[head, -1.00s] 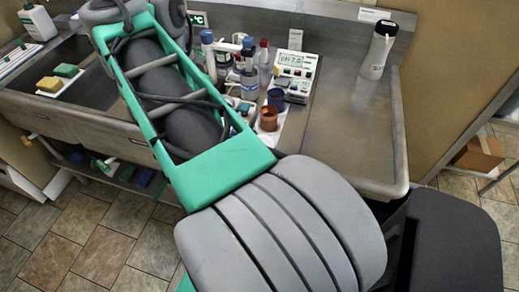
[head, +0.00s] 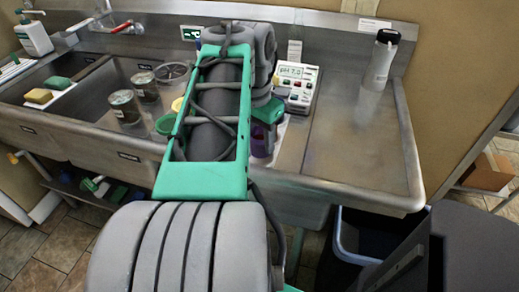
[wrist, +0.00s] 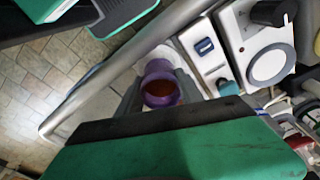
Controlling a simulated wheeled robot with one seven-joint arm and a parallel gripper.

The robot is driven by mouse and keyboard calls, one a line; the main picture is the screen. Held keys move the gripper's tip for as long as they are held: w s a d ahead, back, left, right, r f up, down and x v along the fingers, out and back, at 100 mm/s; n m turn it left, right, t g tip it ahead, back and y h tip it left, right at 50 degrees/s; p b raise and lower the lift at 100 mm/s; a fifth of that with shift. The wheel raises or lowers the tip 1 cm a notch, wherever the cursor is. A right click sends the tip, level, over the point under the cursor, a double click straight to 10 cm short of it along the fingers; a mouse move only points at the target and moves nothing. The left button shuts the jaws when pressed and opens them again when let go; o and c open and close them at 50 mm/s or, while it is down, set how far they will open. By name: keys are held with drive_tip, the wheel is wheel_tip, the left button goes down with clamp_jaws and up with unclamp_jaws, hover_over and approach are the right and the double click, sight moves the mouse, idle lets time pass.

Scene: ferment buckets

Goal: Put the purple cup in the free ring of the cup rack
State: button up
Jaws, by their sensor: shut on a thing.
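The purple cup (wrist: 158,84) is between the two grey fingers of my gripper (wrist: 160,92) in the wrist view, with its open mouth and an orange-brown inside facing the camera. In the head view a strip of the purple cup (head: 261,146) shows below the green wrist of my arm, near the counter's front edge. My gripper is shut on it. I cannot make out the cup rack or its free ring; my arm covers that part of the counter.
A pH meter (head: 297,88) stands on the counter behind my arm. A white bottle (head: 381,60) stands at the back right. Two jars (head: 124,106) and a green ring-shaped item (head: 166,124) are left of my arm. The right counter (head: 350,145) is bare.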

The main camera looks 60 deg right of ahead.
drive_tip(key=shift+f, duration=0.85)
drive_tip(key=shift+f, duration=0.2)
drive_tip(key=o, duration=1.4)
drive_tip(key=shift+a, duration=0.1)
drive_tip(key=shift+r, duration=0.15)
